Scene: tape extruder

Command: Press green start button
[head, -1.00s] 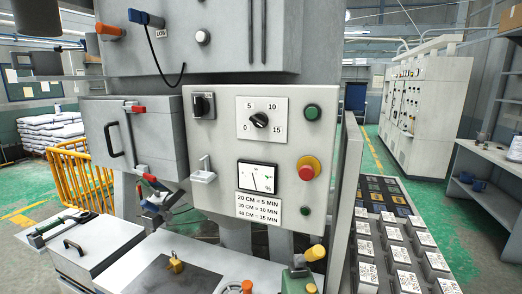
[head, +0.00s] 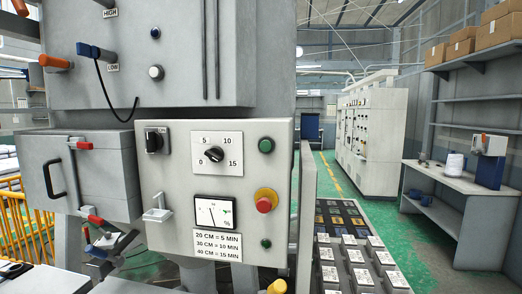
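A grey control panel (head: 180,185) faces me in the middle of the head view. A green button (head: 266,145) sits at its upper right, beside the timer dial (head: 214,154). A smaller dark green button or lamp (head: 266,244) sits at the lower right, below the red stop knob (head: 265,202) on its yellow base. No label beside either green one can be read. Neither gripper is in view, and nothing touches the panel.
A black rotary switch (head: 157,140), a gauge (head: 214,211) and a small lever (head: 157,208) are on the panel. Right of it stand rows of labelled blocks (head: 360,257). A shelf with boxes (head: 463,45) and a bench (head: 470,180) are at the far right.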

